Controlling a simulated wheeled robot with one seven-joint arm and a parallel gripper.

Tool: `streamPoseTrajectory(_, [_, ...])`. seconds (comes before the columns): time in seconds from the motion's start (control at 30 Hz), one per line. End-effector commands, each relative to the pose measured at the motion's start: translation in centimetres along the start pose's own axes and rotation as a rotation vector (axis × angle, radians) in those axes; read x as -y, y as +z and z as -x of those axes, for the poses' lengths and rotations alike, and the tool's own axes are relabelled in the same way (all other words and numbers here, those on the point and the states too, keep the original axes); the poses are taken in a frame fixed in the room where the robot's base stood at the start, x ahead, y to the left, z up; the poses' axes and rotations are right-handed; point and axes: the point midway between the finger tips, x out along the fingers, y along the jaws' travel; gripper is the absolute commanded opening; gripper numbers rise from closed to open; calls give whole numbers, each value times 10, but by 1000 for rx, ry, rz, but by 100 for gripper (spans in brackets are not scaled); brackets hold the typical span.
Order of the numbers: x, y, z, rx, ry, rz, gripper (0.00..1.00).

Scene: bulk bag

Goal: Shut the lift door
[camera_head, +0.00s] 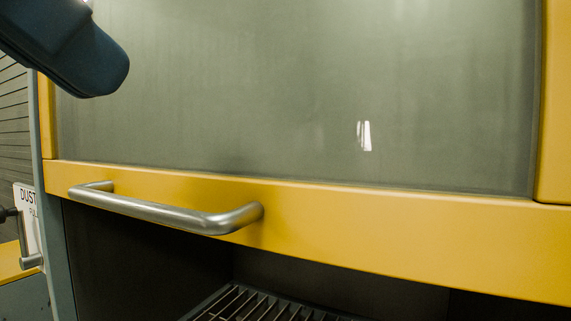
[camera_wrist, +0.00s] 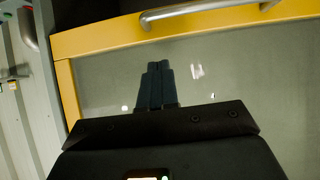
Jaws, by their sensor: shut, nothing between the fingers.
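The lift door (camera_head: 300,90) is a grey, see-through-looking panel in a yellow frame. A metal bar handle (camera_head: 170,212) is fixed to its yellow bottom rail (camera_head: 400,235). A dark opening shows below the rail, so the door stands at least partly raised. In the wrist view the handle (camera_wrist: 205,8) runs along the top edge, with the panel (camera_wrist: 240,75) below it. My gripper (camera_wrist: 157,68) is shut and empty in front of the panel. It is apart from the handle. The gap between fingertips and panel is hard to judge.
A slatted grate (camera_head: 265,305) lies inside the opening below the door. At the left edge are a white sign (camera_head: 29,215) reading "DUST" and a small lever handle (camera_head: 24,245). A grey-blue post (camera_head: 50,220) borders the opening on the left.

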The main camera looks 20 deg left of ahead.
Motion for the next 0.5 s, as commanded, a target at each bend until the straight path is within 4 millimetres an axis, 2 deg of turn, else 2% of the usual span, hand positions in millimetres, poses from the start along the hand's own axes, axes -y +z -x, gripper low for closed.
streamPoseTrajectory(0.3, [0,-1,-61,0,3,1,0])
streamPoseTrajectory(0.5, [0,20,-79,-1,1,3,0])
